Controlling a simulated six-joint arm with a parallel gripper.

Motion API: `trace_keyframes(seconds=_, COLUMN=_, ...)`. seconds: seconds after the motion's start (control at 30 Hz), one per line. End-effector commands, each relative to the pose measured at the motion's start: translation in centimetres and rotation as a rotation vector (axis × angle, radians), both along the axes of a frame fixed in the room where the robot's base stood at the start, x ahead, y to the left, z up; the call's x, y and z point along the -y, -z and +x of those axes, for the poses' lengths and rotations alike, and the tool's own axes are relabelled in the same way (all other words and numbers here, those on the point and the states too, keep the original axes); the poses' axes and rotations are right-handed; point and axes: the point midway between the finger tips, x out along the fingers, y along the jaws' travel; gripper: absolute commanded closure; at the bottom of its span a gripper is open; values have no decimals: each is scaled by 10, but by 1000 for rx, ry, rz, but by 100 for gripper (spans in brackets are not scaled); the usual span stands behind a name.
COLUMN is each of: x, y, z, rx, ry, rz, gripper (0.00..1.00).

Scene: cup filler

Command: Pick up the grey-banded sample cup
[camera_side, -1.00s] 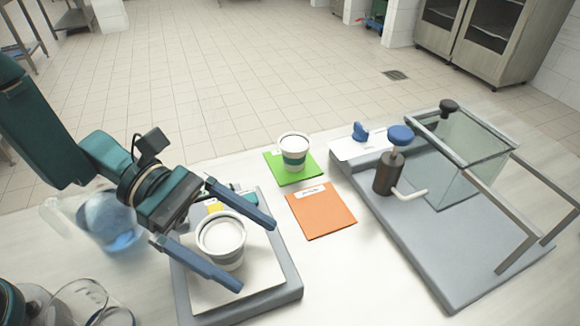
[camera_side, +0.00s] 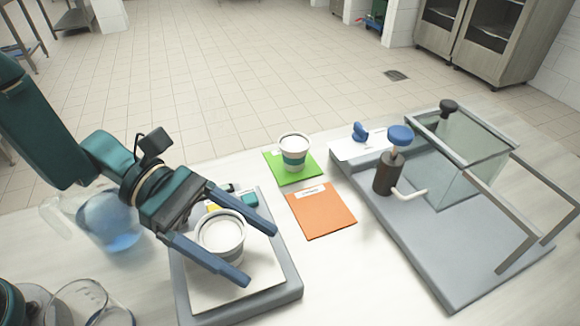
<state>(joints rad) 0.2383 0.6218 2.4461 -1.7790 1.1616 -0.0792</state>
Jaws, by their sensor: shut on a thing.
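The grey-banded sample cup (camera_side: 221,237) is white with a grey band and stands upright on the pale plate of a grey scale-like platform (camera_side: 290,284) at the lower left. My gripper (camera_side: 261,258) has one finger on each side of this cup, shut on it, with the fingertips reaching past it. The near finger hides part of the cup's lower side. A second white cup with a green band (camera_side: 294,152) stands upright on a green card (camera_side: 314,177), apart from my gripper.
An orange card (camera_side: 322,212) lies right of the platform. A grey base (camera_side: 447,283) at the right carries a dark pump with a blue knob (camera_side: 400,135) and a clear tank (camera_side: 470,150). A flask of blue liquid (camera_side: 110,222) and glassware (camera_side: 80,300) stand at the left.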

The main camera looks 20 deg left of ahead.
Motion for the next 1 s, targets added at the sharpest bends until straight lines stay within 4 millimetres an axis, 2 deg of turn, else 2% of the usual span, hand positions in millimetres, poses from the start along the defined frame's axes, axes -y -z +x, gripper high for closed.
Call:
trace_keyframes(seconds=0.17, x=0, y=-15, z=1, rx=7, ry=0, rz=-2, gripper=89)
trace_keyframes(seconds=0.33, x=0, y=-39, z=1, rx=10, ry=0, rz=-3, gripper=89)
trace_keyframes(seconds=0.8, x=-79, y=-85, z=25, rx=7, ry=-9, rz=0, gripper=89)
trace_keyframes(seconds=1.0, x=-102, y=-100, z=31, rx=5, ry=-4, rz=-1, gripper=89)
